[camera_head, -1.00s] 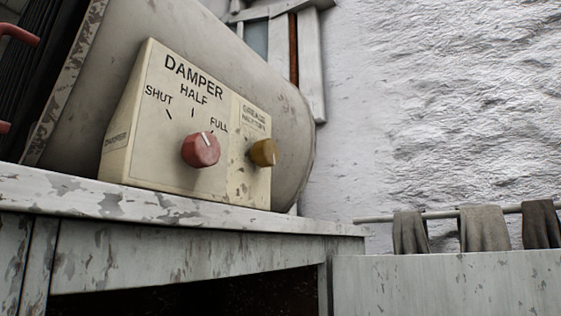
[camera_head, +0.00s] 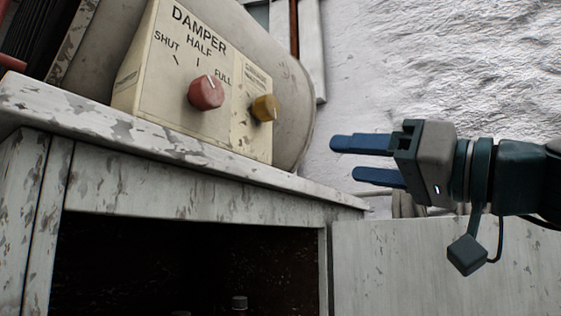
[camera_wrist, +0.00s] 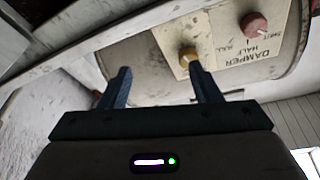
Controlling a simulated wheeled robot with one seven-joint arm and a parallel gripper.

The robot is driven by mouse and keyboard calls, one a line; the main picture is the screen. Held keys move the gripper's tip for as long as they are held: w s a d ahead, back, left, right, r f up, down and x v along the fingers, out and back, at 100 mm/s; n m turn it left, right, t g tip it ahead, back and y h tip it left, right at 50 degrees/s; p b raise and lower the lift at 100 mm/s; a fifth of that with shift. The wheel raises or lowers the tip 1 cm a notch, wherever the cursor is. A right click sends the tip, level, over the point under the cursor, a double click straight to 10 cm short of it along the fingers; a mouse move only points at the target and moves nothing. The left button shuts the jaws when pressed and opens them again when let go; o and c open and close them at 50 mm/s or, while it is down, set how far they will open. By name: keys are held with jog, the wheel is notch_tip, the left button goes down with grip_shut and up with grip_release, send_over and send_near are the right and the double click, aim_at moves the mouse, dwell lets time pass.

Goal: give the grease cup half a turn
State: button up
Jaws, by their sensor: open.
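The grease cup is a small brass-yellow knob (camera_head: 265,108) on the right part of a cream panel (camera_head: 222,122), right of the red damper knob (camera_head: 206,93). The small label above it is too blurred to read here. My gripper (camera_head: 362,161) is open and empty, its two blue fingers pointing left, to the right of the panel and apart from it. In the wrist view the grease cup (camera_wrist: 188,55) shows beyond the right-hand finger, close to its tip in the picture, and the red knob (camera_wrist: 254,25) lies farther right.
The panel stands on a worn white cabinet (camera_head: 180,145) with a dark open front; a bottle-like top (camera_head: 239,303) shows inside. A rounded drum (camera_head: 293,110) is behind the panel. A pale door-like board (camera_head: 440,265) lies below my gripper. A rough white wall (camera_head: 430,60) is behind.

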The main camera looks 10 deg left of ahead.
aim_at(273, 108)
notch_tip(273, 108, up, 4)
jog(key=s+n+g+y, duration=0.1)
jog(key=s+n+y, duration=0.1)
jog(key=s, duration=0.1)
jog(key=p+x, duration=0.6)
jog(key=x, duration=0.7)
jog(key=shift+w+a+r, duration=0.2)
jog(key=shift+w, duration=0.1)
jog(key=c, duration=1)
